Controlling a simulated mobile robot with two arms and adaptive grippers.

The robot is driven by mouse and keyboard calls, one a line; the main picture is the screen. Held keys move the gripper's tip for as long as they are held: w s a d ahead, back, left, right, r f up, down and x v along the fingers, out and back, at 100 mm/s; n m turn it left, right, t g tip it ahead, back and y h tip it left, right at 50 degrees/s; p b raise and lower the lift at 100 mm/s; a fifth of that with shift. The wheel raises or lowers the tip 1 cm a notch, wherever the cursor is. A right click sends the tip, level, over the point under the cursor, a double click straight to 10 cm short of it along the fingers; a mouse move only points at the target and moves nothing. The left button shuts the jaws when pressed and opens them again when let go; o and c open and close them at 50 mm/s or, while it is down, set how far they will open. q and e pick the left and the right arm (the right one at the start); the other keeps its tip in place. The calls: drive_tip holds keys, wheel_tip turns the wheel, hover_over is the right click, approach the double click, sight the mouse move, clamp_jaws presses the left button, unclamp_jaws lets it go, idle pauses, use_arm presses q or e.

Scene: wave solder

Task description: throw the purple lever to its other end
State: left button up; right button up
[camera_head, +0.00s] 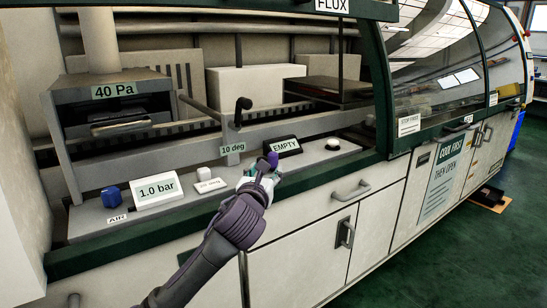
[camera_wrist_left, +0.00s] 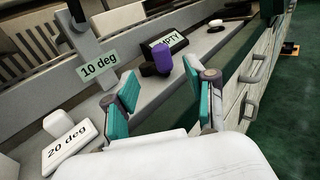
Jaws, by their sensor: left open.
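The purple lever shows as a short upright purple knob (camera_head: 272,158) on the grey ledge, just in front of the black EMPTY sign. In the left wrist view the purple knob (camera_wrist_left: 162,59) stands beyond the fingertips, roughly between them. My left gripper (camera_head: 264,176) is open with its teal pads apart, close to the knob on its near side. In the left wrist view the left gripper (camera_wrist_left: 158,84) holds nothing. The lever's base and slot are partly hidden, so I cannot tell which end it is at. My right gripper is not in view.
The EMPTY sign (camera_head: 284,146) stands behind the knob. A black-handled crank (camera_head: 241,108) rises by the 10 deg label (camera_head: 233,148). A white knob (camera_head: 203,174), a 1.0 bar sign (camera_head: 157,190) and a blue knob (camera_head: 111,197) stand left. A drawer handle (camera_head: 351,190) juts out below.

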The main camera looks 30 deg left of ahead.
sight(272, 158)
use_arm(q)
drive_tip(key=b+x, duration=0.1)
drive_tip(key=x, duration=0.9)
drive_tip(key=shift+w+f, duration=0.1)
drive_tip(key=shift+f, duration=0.05)
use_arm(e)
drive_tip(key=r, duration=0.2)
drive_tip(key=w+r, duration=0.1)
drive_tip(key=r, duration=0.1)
use_arm(q)
clamp_jaws()
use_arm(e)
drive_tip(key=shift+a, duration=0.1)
